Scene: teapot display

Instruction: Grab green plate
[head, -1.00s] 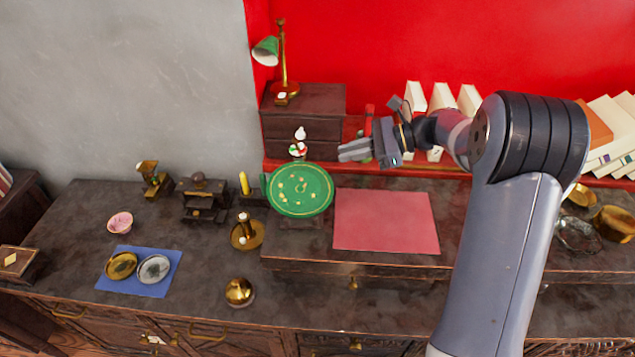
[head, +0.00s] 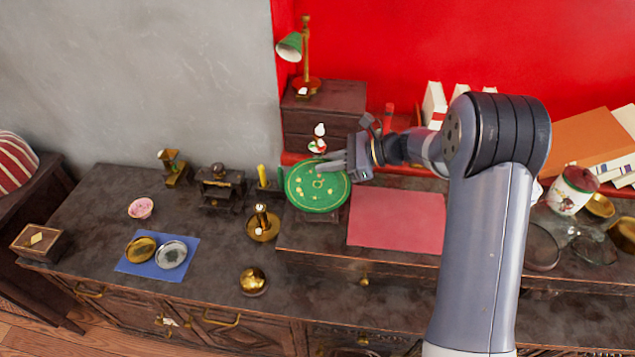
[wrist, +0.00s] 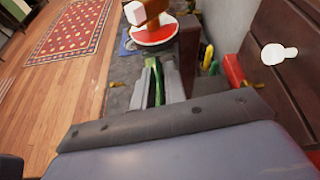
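The green plate (head: 318,196), with small yellowish marks, stands tilted on a small dark stand on the raised part of the cabinet. My gripper (head: 328,163) is at its upper right edge in the head view, fingers pointing left. In the wrist view the plate shows edge-on as a thin green strip (wrist: 157,88) between the two grey fingers of my gripper (wrist: 160,80). The fingers look apart, one on each side of the strip. I cannot tell whether either touches it.
A pink mat (head: 397,222) lies to the plate's right. A small red-and-white figure (head: 319,140) and a dark drawer box (head: 345,100) are close behind. A yellow candle (head: 262,175) and a brass candle holder (head: 263,227) stand to the left. The blue mat (head: 150,262) holds two small dishes.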

